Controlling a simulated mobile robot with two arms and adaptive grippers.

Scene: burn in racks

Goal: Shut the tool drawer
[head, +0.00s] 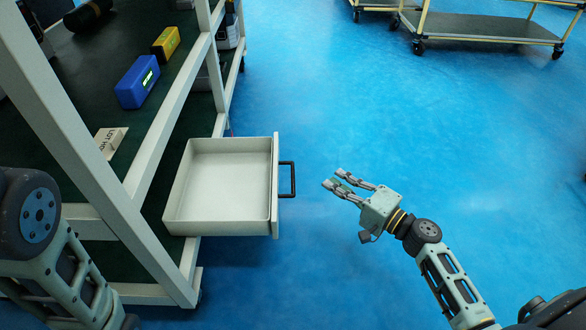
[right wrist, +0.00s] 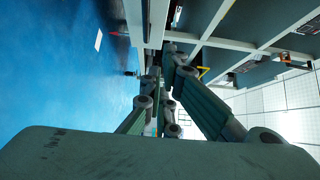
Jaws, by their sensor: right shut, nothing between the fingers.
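The tool drawer (head: 218,226) is pulled out from the bench on the left in the head view. It is a white, shallow, empty tray with a black bar handle (head: 292,179) on its front panel (head: 275,186). My right gripper (head: 334,179) is shut and empty. It is to the right of the handle, with a gap of blue floor between in the picture, its fingers pointing left towards the handle. In the right wrist view the fingers (right wrist: 163,90) show against the pale bench structure. My left arm shows at the lower left; its gripper does not show.
The bench frame (head: 158,142) stands at left. Its dark green top carries a blue device (head: 137,82), a yellow device (head: 166,43) and a white sign (head: 110,141). A wheeled cart (head: 480,28) stands at the far right. The blue floor between is clear.

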